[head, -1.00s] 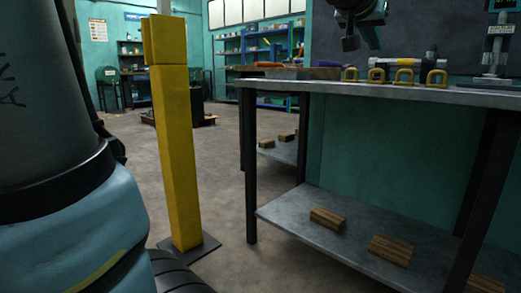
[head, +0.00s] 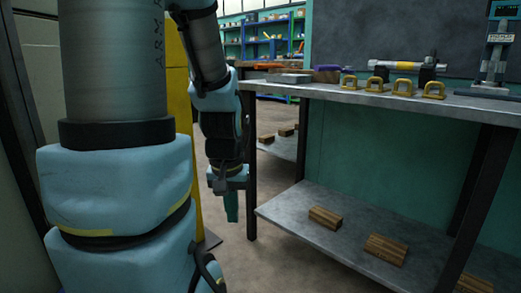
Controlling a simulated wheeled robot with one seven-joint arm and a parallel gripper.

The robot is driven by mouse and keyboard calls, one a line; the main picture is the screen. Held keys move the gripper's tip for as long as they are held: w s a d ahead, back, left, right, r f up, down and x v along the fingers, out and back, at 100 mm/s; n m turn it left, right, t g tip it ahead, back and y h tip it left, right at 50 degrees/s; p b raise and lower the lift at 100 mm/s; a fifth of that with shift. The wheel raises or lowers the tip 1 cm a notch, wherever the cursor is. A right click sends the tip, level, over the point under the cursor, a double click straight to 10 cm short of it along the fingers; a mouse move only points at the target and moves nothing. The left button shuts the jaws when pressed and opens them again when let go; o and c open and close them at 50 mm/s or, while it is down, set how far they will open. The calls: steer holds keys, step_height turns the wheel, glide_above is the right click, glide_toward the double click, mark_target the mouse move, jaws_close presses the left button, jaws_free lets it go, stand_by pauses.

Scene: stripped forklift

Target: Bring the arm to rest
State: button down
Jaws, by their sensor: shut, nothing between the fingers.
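My arm is folded on the left of the head view, with a grey upper link and light blue padded joints. My gripper (head: 231,207) hangs pointing down, with its teal fingers together and nothing held. It hangs in front of the gap between the yellow post (head: 180,95) and the left end of the workbench (head: 350,96), lower than the bench top. Whether it touches the bench leg beside it I cannot tell.
The bench carries several yellow padlock-like shackles (head: 401,87), a cylinder on a stand (head: 395,66) and a gauge stand (head: 497,45). Wooden blocks (head: 325,217) lie on the lower shelf (head: 345,250). Blue shelving (head: 265,38) stands behind. My arm hides most of the post.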

step_height(320, 180, up, 38)
steer(key=p, duration=3.7)
steer(key=shift+s+a+p, duration=0.15)
steer(key=shift+s+p, duration=0.05)
steer(key=shift+p, duration=0.15)
steer(key=c, duration=1.6)
jaws_free()
steer(key=shift+f, duration=0.15)
